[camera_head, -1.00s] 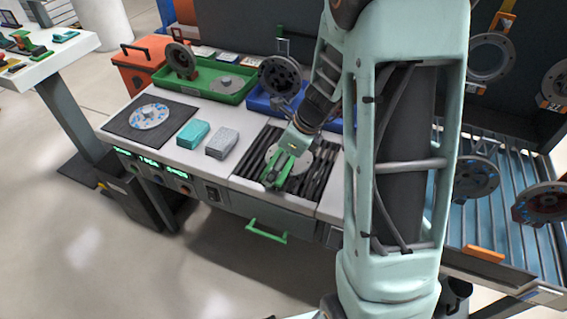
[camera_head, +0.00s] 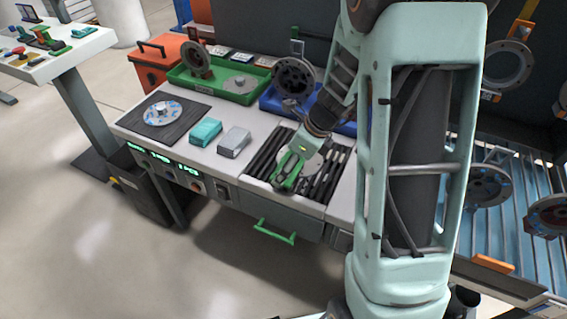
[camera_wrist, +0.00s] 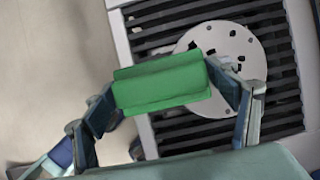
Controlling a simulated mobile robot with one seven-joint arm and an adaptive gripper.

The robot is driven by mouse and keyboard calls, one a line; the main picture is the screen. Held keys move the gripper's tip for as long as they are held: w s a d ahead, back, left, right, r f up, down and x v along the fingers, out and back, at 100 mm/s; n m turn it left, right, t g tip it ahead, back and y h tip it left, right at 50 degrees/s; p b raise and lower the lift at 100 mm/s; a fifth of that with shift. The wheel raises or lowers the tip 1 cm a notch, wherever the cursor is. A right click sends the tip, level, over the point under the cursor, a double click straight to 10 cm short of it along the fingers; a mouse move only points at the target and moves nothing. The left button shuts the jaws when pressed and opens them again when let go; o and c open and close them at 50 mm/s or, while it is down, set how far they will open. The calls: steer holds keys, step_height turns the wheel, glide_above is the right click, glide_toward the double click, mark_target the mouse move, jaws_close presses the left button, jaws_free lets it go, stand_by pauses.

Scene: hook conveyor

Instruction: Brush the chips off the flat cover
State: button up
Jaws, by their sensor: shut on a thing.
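The flat cover (camera_wrist: 253,62) is a pale round disc with small holes. It lies on a dark slatted grate (camera_wrist: 172,19) set into the bench. Several small dark chips (camera_wrist: 193,45) lie on its face in the wrist view. My gripper (camera_wrist: 168,94) is shut on a green brush (camera_wrist: 160,78), one finger on each end of it. The brush is over the left edge of the cover in the wrist view. Its underside is hidden, so I cannot tell whether it touches. In the head view, the brush (camera_head: 286,172) and arm hide much of the cover.
Left of the grate are a teal block (camera_head: 205,131) and a grey block (camera_head: 234,142). Farther left, a disc with blue patches (camera_head: 161,112) lies on a dark mat (camera_head: 142,130). Green (camera_head: 211,85) and blue (camera_head: 270,105) trays stand behind. Flanged parts (camera_head: 484,186) hang at right.

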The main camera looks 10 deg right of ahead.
steer(key=shift+s+d, duration=0.7)
steer(key=shift+d, duration=0.25)
steer(key=shift+w+a+p, duration=0.35)
steer(key=shift+w+a, duration=0.3)
steer(key=shift+a, duration=0.25)
steer(key=shift+w+a+p, duration=0.35)
steer(key=shift+w+a, duration=0.3)
steer(key=shift+a, duration=0.25)
steer(key=shift+r, duration=0.1)
step_height(320, 180, up, 6)
steer(key=p, duration=0.6)
